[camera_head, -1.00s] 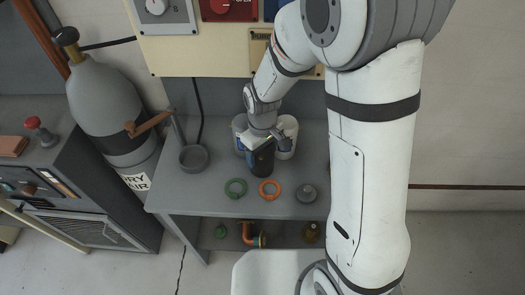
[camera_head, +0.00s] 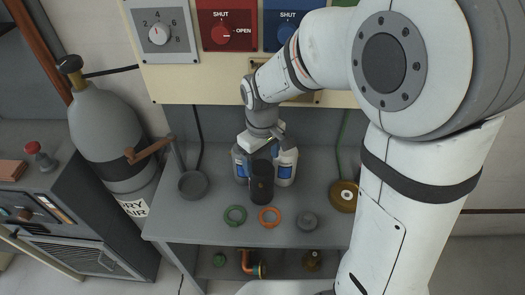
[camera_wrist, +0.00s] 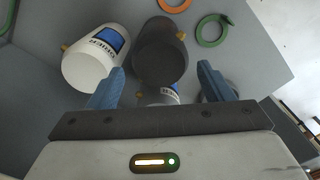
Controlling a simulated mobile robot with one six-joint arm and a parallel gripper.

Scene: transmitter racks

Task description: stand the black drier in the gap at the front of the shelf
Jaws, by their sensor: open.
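My gripper (camera_head: 264,150) is open just above and behind the black drier. In the wrist view its blue fingers (camera_wrist: 158,88) are spread apart. The black drier (camera_wrist: 159,50) shows beyond the fingertips there, not held. One white drier (camera_wrist: 95,58) lies to its left. Another labelled drier (camera_wrist: 158,95) shows between the fingers, partly hidden.
A green ring (camera_head: 235,215) and an orange ring (camera_head: 270,217) lie near the front edge. A grey dish (camera_head: 192,185) is at left, a brown round part (camera_head: 344,196) at right. A gas cylinder (camera_head: 107,125) stands left.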

